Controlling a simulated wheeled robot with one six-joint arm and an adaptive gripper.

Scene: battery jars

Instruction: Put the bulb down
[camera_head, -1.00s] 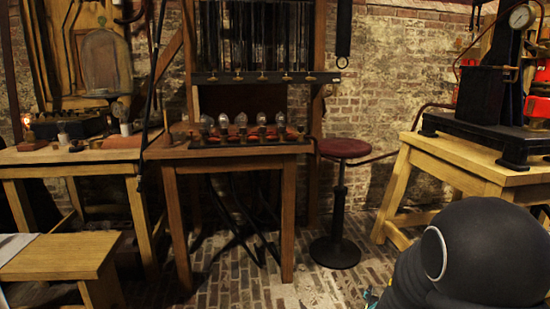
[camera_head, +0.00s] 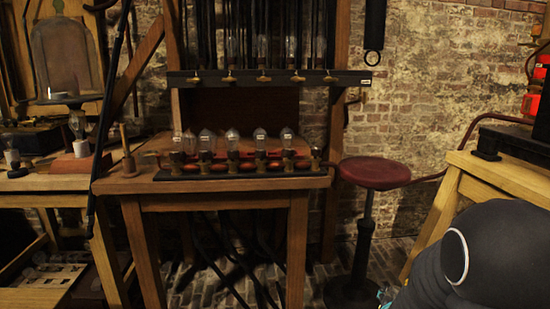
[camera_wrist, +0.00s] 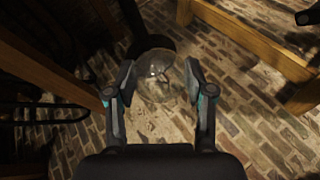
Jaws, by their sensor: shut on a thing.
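A clear glass bulb (camera_wrist: 160,88) is between the fingers of my gripper (camera_wrist: 159,66) in the wrist view. The gripper is shut on it and holds it in the air, with brick floor behind it. The bulb's lower end is hard to make out. In the head view my dark arm fills the lower right corner, and the bulb cannot be made out there.
A wooden table (camera_head: 225,205) stands ahead, with several bulbs in a row on a dark strip (camera_head: 235,172). A red stool (camera_head: 374,172) stands to its right. Another wooden table (camera_head: 510,180) is at the right, and a cluttered bench (camera_head: 45,185) at the left.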

